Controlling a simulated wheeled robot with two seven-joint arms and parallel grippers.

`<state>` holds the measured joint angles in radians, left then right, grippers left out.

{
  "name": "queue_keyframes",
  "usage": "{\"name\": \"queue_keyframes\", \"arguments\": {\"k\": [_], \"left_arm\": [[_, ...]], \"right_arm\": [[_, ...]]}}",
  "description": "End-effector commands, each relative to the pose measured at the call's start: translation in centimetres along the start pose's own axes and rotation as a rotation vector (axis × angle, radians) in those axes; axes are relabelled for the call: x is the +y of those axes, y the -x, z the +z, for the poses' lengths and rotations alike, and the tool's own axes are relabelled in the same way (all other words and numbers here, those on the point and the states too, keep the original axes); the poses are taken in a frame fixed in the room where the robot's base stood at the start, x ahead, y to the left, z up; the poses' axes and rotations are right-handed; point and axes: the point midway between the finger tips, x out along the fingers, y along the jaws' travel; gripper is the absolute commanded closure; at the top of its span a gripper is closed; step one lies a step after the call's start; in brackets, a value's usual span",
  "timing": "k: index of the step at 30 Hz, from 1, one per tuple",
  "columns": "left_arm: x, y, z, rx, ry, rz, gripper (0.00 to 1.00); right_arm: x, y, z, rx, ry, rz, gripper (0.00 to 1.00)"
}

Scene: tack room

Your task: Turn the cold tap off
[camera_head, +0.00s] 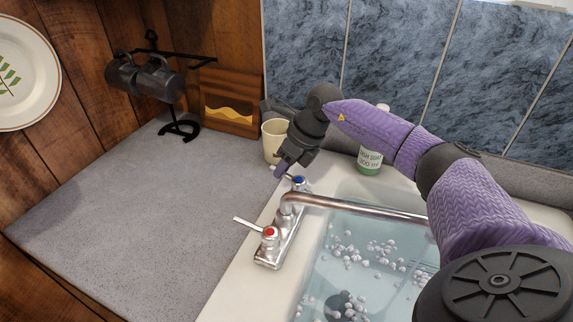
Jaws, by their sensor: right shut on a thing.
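The chrome mixer tap stands on the left rim of the sink. Its cold tap (298,182) has a blue cap and is at the far end. Its hot tap (269,233) has a red cap and a lever pointing left, at the near end. The spout (350,204) reaches right over the basin. My right gripper (284,170) comes in from the right and is shut on the cold tap's lever, just left of the blue cap. The fingers hide most of that lever. My left gripper is not in view.
The sink (230,290) holds water with white bubbles. A beige mug (273,140) stands close behind my right gripper. A green soap bottle (369,160) stands at the back rim. The grey counter (130,210) is clear. A dark mug rack (180,128) stands at its back.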

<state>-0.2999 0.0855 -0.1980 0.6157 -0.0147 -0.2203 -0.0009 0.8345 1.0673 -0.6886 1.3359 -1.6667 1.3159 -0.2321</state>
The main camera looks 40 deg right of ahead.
Motion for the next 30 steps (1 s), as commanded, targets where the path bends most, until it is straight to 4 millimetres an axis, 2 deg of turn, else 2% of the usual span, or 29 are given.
{"name": "queue_keyframes", "arguments": {"k": [12,28,29,30], "left_arm": [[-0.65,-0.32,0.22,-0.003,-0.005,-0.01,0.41],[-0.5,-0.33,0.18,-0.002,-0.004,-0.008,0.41],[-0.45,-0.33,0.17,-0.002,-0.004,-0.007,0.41],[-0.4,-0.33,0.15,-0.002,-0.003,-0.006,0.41]], "right_arm": [[0.58,-0.13,-0.03,0.031,0.145,0.06,1.0],[0.67,-0.13,-0.06,0.037,0.164,0.067,1.0],[0.67,-0.13,-0.07,0.037,0.164,0.067,0.74],[0.67,-0.14,-0.07,0.037,0.163,0.067,0.66]]}}
